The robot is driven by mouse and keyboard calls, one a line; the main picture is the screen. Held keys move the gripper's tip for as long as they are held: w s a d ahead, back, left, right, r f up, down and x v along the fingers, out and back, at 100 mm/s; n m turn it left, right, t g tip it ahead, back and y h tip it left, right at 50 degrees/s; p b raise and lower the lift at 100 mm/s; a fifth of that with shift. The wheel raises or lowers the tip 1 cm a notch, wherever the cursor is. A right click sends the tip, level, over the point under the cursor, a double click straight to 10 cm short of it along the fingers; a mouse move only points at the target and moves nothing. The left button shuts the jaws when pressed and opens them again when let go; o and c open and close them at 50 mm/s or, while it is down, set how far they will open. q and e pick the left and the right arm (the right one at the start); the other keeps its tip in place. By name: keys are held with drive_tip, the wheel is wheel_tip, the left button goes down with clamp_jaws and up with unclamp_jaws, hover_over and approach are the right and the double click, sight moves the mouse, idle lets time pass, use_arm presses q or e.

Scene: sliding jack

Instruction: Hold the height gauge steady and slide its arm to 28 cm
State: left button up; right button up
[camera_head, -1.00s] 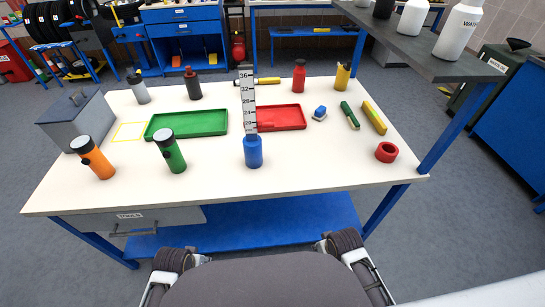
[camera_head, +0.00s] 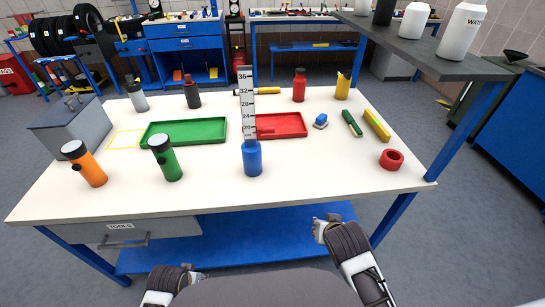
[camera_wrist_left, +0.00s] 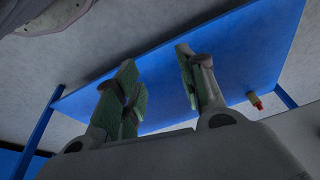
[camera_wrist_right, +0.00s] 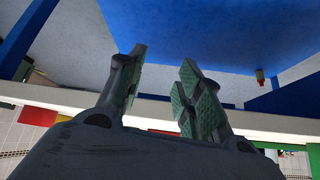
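The height gauge (camera_head: 247,95) is a tall white scale with dark numbers, upright near the middle of the table. A blue cylinder (camera_head: 252,160) stands at its foot; I cannot tell whether it is the gauge's base. A small red piece is hard to separate from the red tray behind the scale, so the arm's reading is unclear. My right gripper (camera_head: 320,226) is below and in front of the table edge, apart from the gauge; its fingers are open and empty in the right wrist view (camera_wrist_right: 163,65). My left gripper, low in the head view, is open and empty in the left wrist view (camera_wrist_left: 160,65).
The white table (camera_head: 215,205) also holds a green tray (camera_head: 184,142), red tray (camera_head: 290,136), orange flashlight (camera_head: 84,162), green flashlight (camera_head: 165,158), red ring (camera_head: 391,159) and grey box (camera_head: 70,128). A raised grey shelf (camera_head: 440,60) overhangs at right. The front middle is clear.

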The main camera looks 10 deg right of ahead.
drive_tip(key=w+r+m+t, duration=0.1)
drive_tip(key=w+a+r+m, duration=0.1)
drive_tip(key=w+r, duration=0.1)
drive_tip(key=w+a+r+t, duration=0.1)
drive_tip(key=w, duration=0.1)
drive_tip(key=shift+a+r+m+t+h, duration=0.2)
drive_tip(key=shift+m+t+h, duration=0.1)
drive_tip(key=shift+m, duration=0.1)
use_arm(q)
drive_tip(key=s+a+f, duration=0.1)
drive_tip(key=s+f, duration=0.2)
drive_tip(key=f, duration=0.7)
drive_tip(key=s+a+f, duration=0.1)
drive_tip(key=s+f, duration=0.2)
drive_tip(key=f, duration=0.6)
drive_tip(key=s+a+f, duration=0.1)
drive_tip(key=s+f, duration=0.3)
drive_tip(key=f, duration=0.6)
drive_tip(key=shift+f+g, duration=0.35)
drive_tip(key=shift+g, duration=0.05)
use_arm(e)
drive_tip(key=w+a+r+m+t+y, duration=0.1)
drive_tip(key=w+a+r+m+t, duration=0.1)
drive_tip(key=a+r, duration=0.4)
drive_tip(key=w+a+r+m+t, duration=0.3)
drive_tip(key=w+a+r+t, duration=0.2)
drive_tip(key=r, duration=0.5)
drive_tip(key=shift+a+t+y, duration=0.4)
drive_tip(key=shift+a+t, duration=0.1)
drive_tip(key=shift+a, duration=0.05)
